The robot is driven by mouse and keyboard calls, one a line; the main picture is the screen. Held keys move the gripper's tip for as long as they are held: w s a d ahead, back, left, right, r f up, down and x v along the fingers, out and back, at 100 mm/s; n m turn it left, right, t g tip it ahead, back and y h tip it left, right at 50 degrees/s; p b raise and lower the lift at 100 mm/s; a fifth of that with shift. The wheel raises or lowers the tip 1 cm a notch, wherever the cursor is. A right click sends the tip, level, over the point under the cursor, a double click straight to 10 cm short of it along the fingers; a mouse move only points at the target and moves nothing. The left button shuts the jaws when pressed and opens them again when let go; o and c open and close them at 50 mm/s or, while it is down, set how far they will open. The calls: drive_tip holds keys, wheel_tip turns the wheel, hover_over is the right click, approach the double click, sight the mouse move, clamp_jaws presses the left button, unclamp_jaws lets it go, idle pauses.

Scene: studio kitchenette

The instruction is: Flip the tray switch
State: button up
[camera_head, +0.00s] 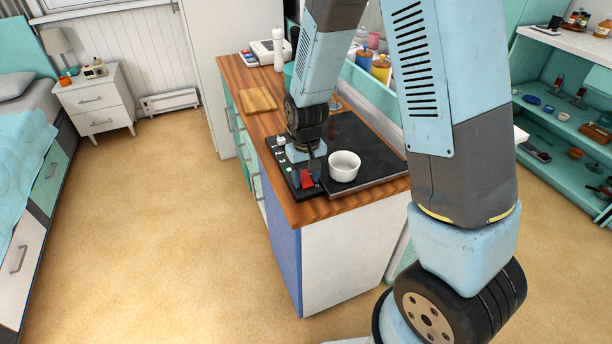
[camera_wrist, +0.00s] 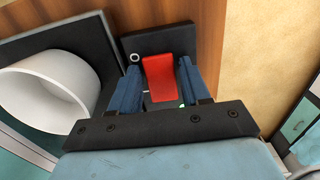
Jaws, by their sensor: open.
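The tray switch shows as a red rocker (camera_wrist: 159,77) on a black panel in the wrist view. It also shows as a small red patch (camera_head: 304,177) on the panel near the counter's front end in the head view. My gripper (camera_wrist: 160,80) is open, with one blue finger on each side of the red rocker. I cannot tell whether the fingers touch it. In the head view my gripper (camera_head: 308,174) is low over the panel, and my wrist hides part of it.
A white bowl (camera_head: 344,167) stands on the black hob (camera_head: 374,152) close beside my gripper; it also shows in the wrist view (camera_wrist: 45,100). The wooden counter (camera_head: 303,213) ends just in front. A cutting board (camera_head: 258,100) lies farther back. Open floor (camera_head: 180,220) is at left.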

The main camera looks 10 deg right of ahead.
drive_tip(key=shift+c, duration=0.5)
drive_tip(key=c, duration=0.7)
drive_tip(key=shift+o, duration=0.2)
drive_tip(key=shift+w, duration=0.1)
drive_tip(key=shift+w+a+r+g+h, duration=0.1)
drive_tip(key=shift+w+g+h, duration=0.15)
drive_tip(key=shift+g, duration=0.8)
drive_tip(key=shift+w+a+g+h, duration=0.15)
drive_tip(key=shift+g+h, duration=0.2)
drive_tip(key=shift+g, duration=0.7)
drive_tip(key=shift+d, duration=0.1)
drive_tip(key=o, duration=0.8)
drive_tip(key=shift+c, duration=0.2)
